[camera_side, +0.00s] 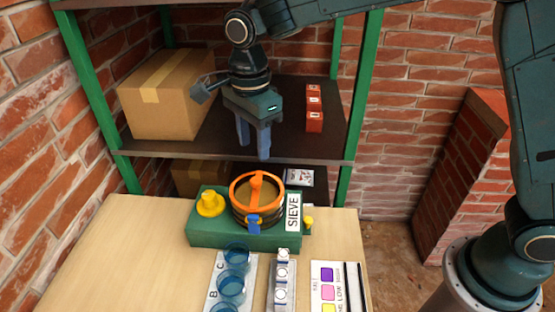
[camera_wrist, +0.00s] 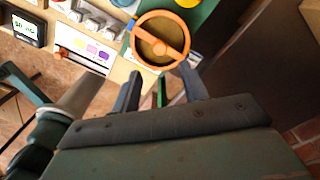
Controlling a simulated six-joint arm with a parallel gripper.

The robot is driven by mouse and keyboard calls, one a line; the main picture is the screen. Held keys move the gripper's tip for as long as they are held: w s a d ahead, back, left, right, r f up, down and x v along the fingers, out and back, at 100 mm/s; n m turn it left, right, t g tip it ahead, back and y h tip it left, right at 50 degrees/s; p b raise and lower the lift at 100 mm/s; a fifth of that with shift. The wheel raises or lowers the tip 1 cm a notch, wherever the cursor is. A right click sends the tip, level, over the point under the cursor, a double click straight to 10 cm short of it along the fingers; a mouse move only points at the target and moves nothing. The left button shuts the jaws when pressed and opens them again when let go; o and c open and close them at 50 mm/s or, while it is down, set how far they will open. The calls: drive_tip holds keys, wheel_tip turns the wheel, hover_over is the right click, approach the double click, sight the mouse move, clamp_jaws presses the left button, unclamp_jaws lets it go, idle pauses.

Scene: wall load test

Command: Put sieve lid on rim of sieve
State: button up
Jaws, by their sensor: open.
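The sieve (camera_side: 255,214) is a round, dark, banded drum on a green base (camera_side: 205,235) beside a white SIEVE label. The orange lid (camera_side: 258,180), a ring with a crossbar over a tan centre, lies over the top of the sieve; whether it sits fully flush I cannot tell. The lid also shows from above in the wrist view (camera_wrist: 160,40). A blue clip (camera_side: 253,223) is at the sieve's front. My gripper (camera_side: 253,152) is open and empty, pointing down above and behind the lid, apart from it. Its two fingers also show in the wrist view (camera_wrist: 160,73).
A yellow knobbed part (camera_side: 210,204) stands left of the sieve. Blue cups (camera_side: 232,284), a white rack (camera_side: 282,280) and a coloured-button panel (camera_side: 336,288) are at the front. Behind, a shelf (camera_side: 185,148) holds a cardboard box (camera_side: 168,95) and a red block (camera_side: 314,108). The left tabletop is clear.

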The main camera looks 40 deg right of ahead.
drive_tip(key=shift+r, duration=1.3)
drive_tip(key=s+d+r+n+t, duration=0.3)
drive_tip(key=s+d+r+n, duration=0.55)
drive_tip(key=s+d, duration=0.4)
drive_tip(key=s+d+f+n+t, duration=0.1)
drive_tip(key=s+d+f+n, duration=0.1)
drive_tip(key=s, duration=0.4)
drive_tip(key=s+d+f+n+t, duration=0.1)
drive_tip(key=s+d+n, duration=0.4)
drive_tip(key=s+n, duration=0.2)
drive_tip(key=shift+s+d+f+t, duration=0.15)
drive_tip(key=shift+s+f+t, duration=0.15)
drive_tip(key=shift+f, duration=0.05)
